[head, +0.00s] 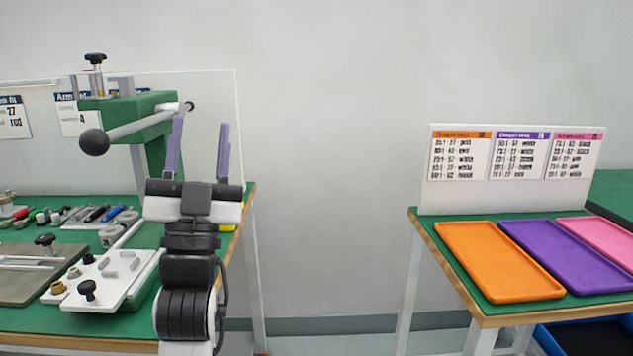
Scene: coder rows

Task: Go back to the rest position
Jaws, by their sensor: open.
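My gripper (197,148) shows in the head view, left of the middle. Its two purple fingers point up and stand wide apart, with nothing between them. It is in front of the right part of the left green-topped table (105,322). The gripper and my arm hide part of that table and of the green press (152,140) behind them. I cannot tell how far the fingers are from the press.
The press has a lever with a dark ball (94,142). A white fixture plate (105,283) and several small tools lie on the left table. The right table (448,250) carries orange (500,262), purple (565,255) and pink (605,240) trays. A gap separates the tables.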

